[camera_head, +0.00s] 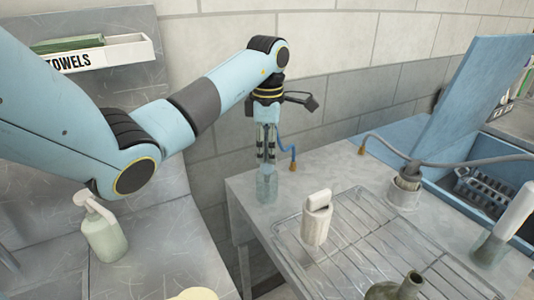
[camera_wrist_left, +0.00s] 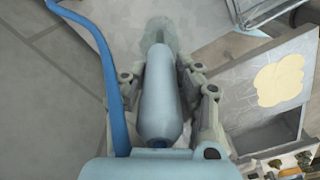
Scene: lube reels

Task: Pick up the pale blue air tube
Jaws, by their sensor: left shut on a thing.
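My left gripper (camera_head: 267,160) points down near the left end of the grey counter in the head view. It is shut on a pale blue, see-through tube (camera_head: 267,185), which hangs upright below the fingers. I cannot tell whether its lower end touches the counter. In the left wrist view the tapered pale blue tube (camera_wrist_left: 160,95) lies between the two fingers (camera_wrist_left: 163,85), with a cloudy far end. A darker blue hose (camera_wrist_left: 115,90) runs beside the gripper; where it joins is unclear. My right gripper is not in view.
A wire rack (camera_head: 365,240) with a white canister (camera_head: 317,218) is right of the gripper. A fitting with a grey hose (camera_head: 405,185) and a blue bin (camera_head: 450,195) stand farther right. A gap separates the counters.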

